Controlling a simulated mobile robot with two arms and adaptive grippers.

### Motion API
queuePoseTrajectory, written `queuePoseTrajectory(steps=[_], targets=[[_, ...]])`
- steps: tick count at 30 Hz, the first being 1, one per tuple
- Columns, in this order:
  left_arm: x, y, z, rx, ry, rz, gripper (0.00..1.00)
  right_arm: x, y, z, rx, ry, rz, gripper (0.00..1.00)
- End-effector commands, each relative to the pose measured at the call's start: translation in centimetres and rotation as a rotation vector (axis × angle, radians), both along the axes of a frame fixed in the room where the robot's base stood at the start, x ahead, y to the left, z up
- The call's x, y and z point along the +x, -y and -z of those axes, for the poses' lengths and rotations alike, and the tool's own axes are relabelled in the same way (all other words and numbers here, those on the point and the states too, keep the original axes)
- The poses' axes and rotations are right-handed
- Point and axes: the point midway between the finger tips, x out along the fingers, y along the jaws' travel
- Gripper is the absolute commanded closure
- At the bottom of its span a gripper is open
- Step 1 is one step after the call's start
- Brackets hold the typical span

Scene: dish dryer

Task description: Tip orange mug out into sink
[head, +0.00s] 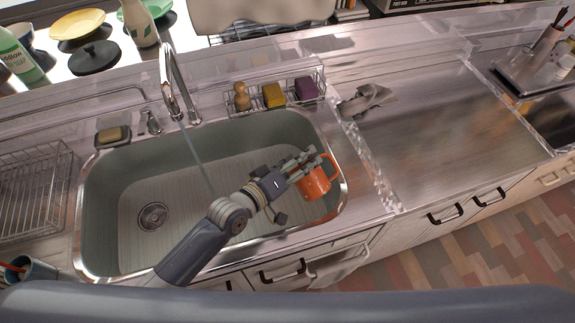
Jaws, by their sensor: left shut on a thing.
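The orange mug (314,184) is at the right end of the sink, over the basin near its right rim. My left gripper (303,166) is shut on the orange mug, reaching it from the left. The mug looks tilted, and its inside is hidden from this view. The sink (180,166) is a grey basin with a drain (153,216) at its left. Water runs from the faucet (172,85) into the basin, left of the mug. My right gripper is not in view.
A wire caddy behind the sink holds a brush (241,97) and sponges (273,96). A wire rack (35,190) stands at the left. A grey cloth (366,99) lies on the counter at the right, where much of the surface (440,140) is clear.

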Motion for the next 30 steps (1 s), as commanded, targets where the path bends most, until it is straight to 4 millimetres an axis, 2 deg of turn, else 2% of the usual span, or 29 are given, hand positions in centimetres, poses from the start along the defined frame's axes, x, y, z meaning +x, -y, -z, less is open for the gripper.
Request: queuePoseTrajectory(steps=[30], targets=[[0.39,-0.24,-0.48,-0.075,-0.084,-0.001,0.85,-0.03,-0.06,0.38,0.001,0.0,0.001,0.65]])
